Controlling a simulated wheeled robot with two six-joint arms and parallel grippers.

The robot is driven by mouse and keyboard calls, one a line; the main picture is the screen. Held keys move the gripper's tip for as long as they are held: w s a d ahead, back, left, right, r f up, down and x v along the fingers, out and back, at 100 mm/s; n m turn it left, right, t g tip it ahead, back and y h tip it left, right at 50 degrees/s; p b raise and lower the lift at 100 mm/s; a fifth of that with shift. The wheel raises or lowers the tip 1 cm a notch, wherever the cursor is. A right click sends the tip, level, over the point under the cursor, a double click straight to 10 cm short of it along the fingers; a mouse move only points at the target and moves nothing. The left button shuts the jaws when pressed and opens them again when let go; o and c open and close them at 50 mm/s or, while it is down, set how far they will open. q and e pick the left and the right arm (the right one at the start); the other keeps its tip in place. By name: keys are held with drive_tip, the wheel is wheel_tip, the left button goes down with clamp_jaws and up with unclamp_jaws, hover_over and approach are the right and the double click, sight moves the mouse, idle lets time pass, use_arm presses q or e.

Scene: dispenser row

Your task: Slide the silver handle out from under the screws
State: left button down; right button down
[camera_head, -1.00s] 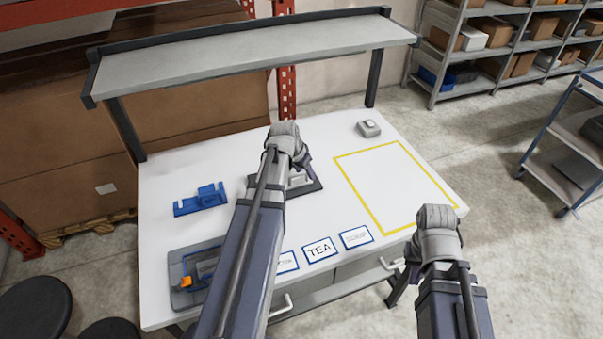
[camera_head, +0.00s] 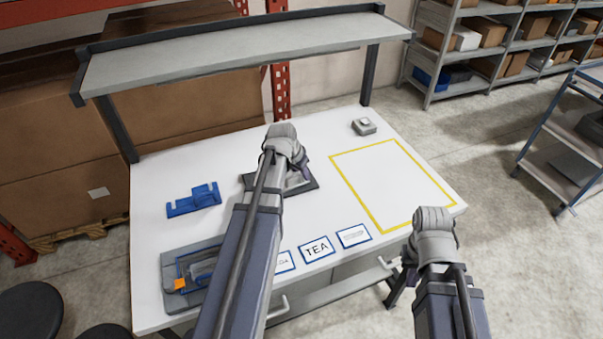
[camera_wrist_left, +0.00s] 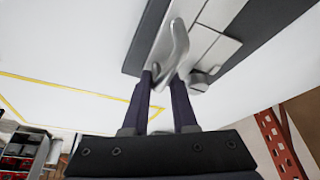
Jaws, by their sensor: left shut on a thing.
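The silver handle (camera_wrist_left: 172,50) is a smooth pale bar at the top middle of the left wrist view. My left gripper (camera_wrist_left: 168,82) is shut on its near end. The handle lies over a dark base plate (camera_wrist_left: 225,52) with flat silver plates (camera_wrist_left: 212,40) beside it. A small rounded silver piece (camera_wrist_left: 202,80) sits right of the fingers; I cannot tell if it is a screw. In the head view my left arm hides most of the dark base plate (camera_head: 304,186) and the handle. My right gripper (camera_head: 394,288) hangs off the table's front edge, its fingers unclear.
On the white table (camera_head: 230,165) are a blue bracket (camera_head: 193,201), a grey tray (camera_head: 172,262), a small grey box (camera_head: 364,126) and cards, one reading TEA (camera_head: 317,249). The yellow-outlined area (camera_head: 390,185) is empty. A shelf (camera_head: 235,50) spans the back above.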

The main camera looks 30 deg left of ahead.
use_arm(q)
drive_tip(key=shift+r, duration=0.1)
idle(0.5)
drive_tip(key=shift+s+d, duration=0.1)
drive_tip(key=shift+s, duration=0.05)
drive_tip(key=shift+s+d, duration=1.55)
drive_tip(key=shift+d, duration=0.2)
drive_tip(key=shift+s+d, duration=0.8)
drive_tip(key=shift+d, duration=0.2)
wheel_tip(320, 180, up, 6)
drive_tip(key=p, duration=0.6)
drive_tip(key=shift+w, duration=0.1)
